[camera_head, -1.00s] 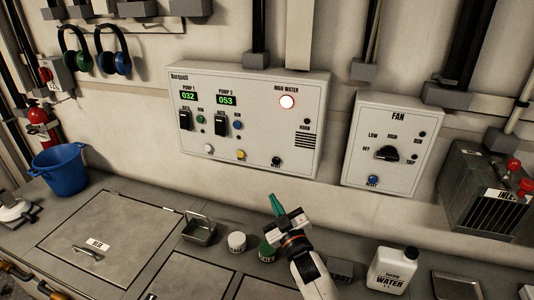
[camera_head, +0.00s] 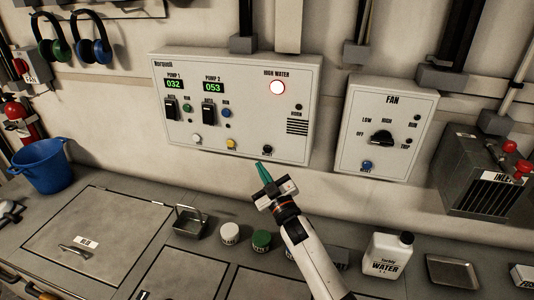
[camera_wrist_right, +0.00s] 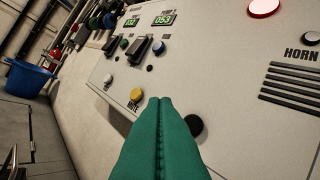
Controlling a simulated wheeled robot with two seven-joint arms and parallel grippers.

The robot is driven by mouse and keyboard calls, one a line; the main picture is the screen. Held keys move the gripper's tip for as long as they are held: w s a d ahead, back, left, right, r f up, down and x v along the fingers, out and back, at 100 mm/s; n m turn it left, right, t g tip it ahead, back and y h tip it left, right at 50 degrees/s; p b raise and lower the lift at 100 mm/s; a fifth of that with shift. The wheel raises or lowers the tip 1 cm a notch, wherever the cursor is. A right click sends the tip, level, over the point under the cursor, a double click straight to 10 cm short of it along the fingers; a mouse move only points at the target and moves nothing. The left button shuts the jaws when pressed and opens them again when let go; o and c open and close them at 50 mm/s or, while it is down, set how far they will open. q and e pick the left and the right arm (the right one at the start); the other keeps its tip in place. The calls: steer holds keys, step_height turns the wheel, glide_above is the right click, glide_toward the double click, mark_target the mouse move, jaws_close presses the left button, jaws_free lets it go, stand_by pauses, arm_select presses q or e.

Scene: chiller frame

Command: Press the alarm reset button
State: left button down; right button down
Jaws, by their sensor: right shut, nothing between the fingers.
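The pump panel (camera_head: 300,65) on the wall has a lit red high-water lamp (camera_head: 278,87). A black button (camera_head: 267,149) sits low on the panel, under the horn slots; its label is too small to read surely. In the right wrist view this button (camera_wrist_right: 194,126) is partly hidden behind my fingers. My right gripper (camera_head: 260,164) has green fingers, shut and empty, pointing up at the panel's lower edge, just below and left of the black button. I cannot tell whether the tips touch the panel. My left gripper is not in view.
A yellow button (camera_head: 231,144) and a white button (camera_head: 196,139) sit left of the black one. The fan panel (camera_head: 410,95) at right has a blue reset button (camera_head: 367,165).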

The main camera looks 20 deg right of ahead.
mark_target(264, 148)
steer(key=w+d, duration=0.1)
steer(key=w+d+b, duration=0.1)
steer(key=w, duration=0.1)
steer(key=w+d+b, duration=0.1)
steer(key=shift+w, duration=0.25)
stand_by(1.7)
steer(key=shift+w+d, duration=0.25)
steer(key=shift+w, duration=0.1)
steer(key=shift+w+d+b, duration=0.25)
steer(key=shift+w+b, duration=0.15)
steer(key=shift+b, duration=0.1)
stand_by(0.8)
steer(key=shift+s, duration=0.15)
steer(key=shift+s+a+p, duration=0.45)
steer(key=shift+s+p, duration=0.05)
steer(key=shift+s, duration=0.1)
